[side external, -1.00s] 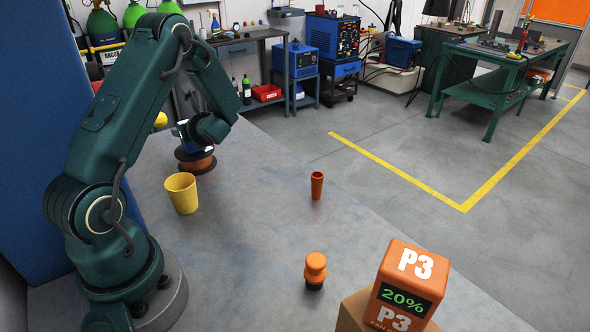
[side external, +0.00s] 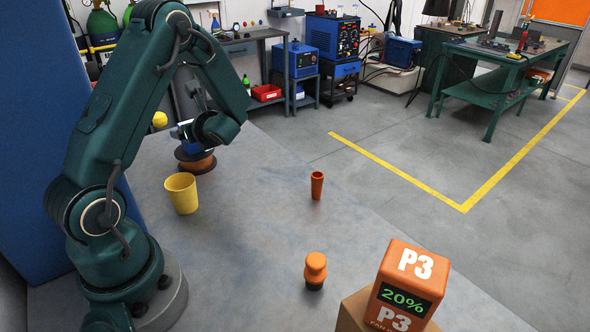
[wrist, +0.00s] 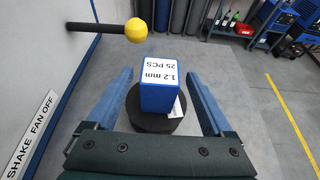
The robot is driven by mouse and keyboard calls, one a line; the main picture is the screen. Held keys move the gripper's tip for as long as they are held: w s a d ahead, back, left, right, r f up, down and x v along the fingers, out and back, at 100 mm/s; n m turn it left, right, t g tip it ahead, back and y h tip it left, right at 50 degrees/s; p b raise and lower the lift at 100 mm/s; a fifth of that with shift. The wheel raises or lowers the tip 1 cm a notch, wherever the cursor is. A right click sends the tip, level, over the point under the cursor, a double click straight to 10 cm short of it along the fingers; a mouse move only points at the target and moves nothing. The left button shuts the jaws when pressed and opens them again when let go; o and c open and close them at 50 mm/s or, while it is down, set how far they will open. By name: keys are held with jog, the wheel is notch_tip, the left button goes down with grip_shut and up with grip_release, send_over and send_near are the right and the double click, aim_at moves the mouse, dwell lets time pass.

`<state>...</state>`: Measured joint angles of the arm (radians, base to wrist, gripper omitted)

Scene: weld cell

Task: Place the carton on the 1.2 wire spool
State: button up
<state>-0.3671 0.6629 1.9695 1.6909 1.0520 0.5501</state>
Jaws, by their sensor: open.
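The blue carton (wrist: 157,98) has a white top reading 1.2 mm, 25 PCS. It stands upright on the dark upper flange of the wire spool (wrist: 142,122). In the side view the spool (side external: 197,163) shows orange-brown wire between dark flanges, and the carton (side external: 182,131) is partly hidden by my wrist. My gripper (wrist: 158,76) is open, with one blue finger on each side of the carton and a visible gap on both sides.
A yellow cup (side external: 182,194) stands in front of the spool. A yellow knob (wrist: 136,30) on a dark rod juts from the wall beyond the carton. An orange tapered cup (side external: 317,186) and an orange-topped object (side external: 315,270) stand farther right.

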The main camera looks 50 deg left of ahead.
jog(key=s+d+r+n+t+h, duration=0.2)
jog(key=d+n+h, duration=0.2)
jog(key=d, duration=0.7)
jog(key=s+d+r+n+t+h, duration=0.1)
jog(key=s+d+r+n+h, duration=0.1)
jog(key=d+n+h, duration=0.3)
jog(key=s+d+r+n+t+h, duration=0.2)
jog(key=d+n, duration=0.7)
jog(key=d, duration=0.8)
jog(key=r+h, duration=0.1)
jog(key=h, duration=0.1)
jog(key=shift+r+t+h, duration=0.3)
